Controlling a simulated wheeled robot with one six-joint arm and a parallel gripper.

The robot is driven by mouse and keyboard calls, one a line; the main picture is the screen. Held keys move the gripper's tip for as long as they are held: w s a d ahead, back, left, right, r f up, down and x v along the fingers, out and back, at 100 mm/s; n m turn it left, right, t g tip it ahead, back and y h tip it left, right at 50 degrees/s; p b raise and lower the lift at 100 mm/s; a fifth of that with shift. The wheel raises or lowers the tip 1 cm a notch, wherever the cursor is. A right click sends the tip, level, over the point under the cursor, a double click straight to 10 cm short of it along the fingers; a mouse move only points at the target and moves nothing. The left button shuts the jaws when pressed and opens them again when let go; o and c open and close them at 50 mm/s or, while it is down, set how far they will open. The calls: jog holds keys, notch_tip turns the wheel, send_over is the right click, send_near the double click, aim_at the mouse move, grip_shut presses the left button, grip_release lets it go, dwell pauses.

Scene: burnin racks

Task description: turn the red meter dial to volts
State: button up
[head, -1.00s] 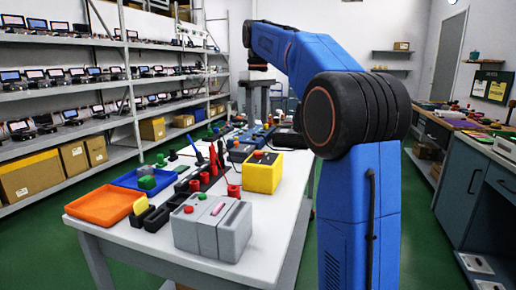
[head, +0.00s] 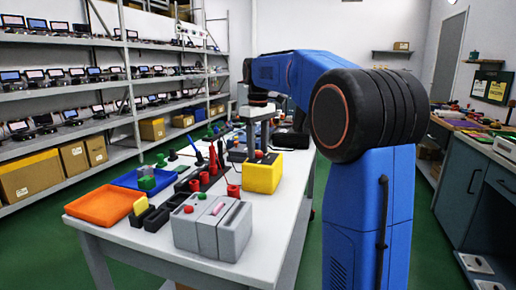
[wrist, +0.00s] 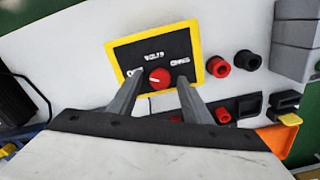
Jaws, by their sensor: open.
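The meter is a yellow box (head: 262,177) on the white table in the head view. In the wrist view its black face (wrist: 132,55) carries a round red dial (wrist: 160,78). VOLTS is printed above the dial and OHMS to its right; a label at its left is partly covered by a finger. A pale mark on the dial seems to point left, toward that label. My gripper (wrist: 159,81) is open, with one finger on each side of the dial. I cannot tell whether the fingers touch it. In the head view my gripper (head: 258,146) is over the meter's top.
A grey box (head: 212,230) stands in front of the meter. Red and black round posts (wrist: 218,67) sit beside it. An orange tray (head: 104,205) and a blue tray (head: 145,180) lie to the left. Shelves line the left wall.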

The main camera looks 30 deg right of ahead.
jog(key=c, duration=1.1)
jog(key=shift+o, duration=0.2)
jog(key=shift+m, duration=0.3)
jog(key=m, duration=0.5)
jog(key=shift+m, duration=0.3)
jog(key=m, duration=0.5)
jog(key=shift+m, duration=0.4)
jog(key=o, duration=1.1)
jog(key=shift+c, duration=0.2)
